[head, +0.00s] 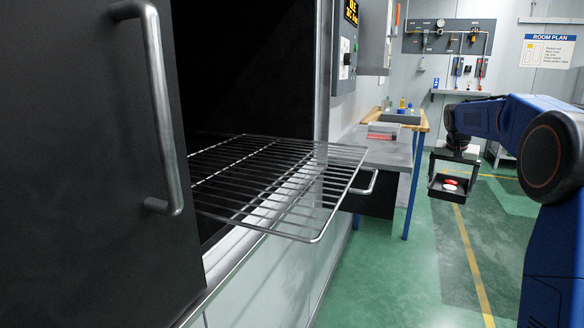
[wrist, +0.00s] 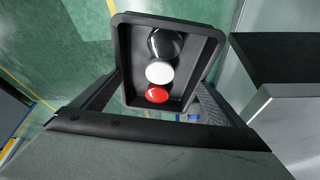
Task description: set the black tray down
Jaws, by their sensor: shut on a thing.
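The black tray (wrist: 127,62) hangs in my gripper above the green floor in the wrist view. It carries a black round piece (wrist: 165,43), a white one (wrist: 159,73) and a red one (wrist: 157,93) in a row. In the head view the tray (head: 432,187) is small, at the right, below the end of my blue arm. My gripper (head: 455,155) is shut on the tray, and its fingers reach to the tray's two sides in the wrist view. The exact contact is hard to see.
A wire rack (head: 285,180) sticks out of a dark open cabinet, with a handled door (head: 165,110) at the left. Beyond it stand a grey worktop (head: 385,152) and a wooden-edged bench (head: 424,122) with a grey tray (head: 400,117) and bottles. Green floor lies open below my gripper.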

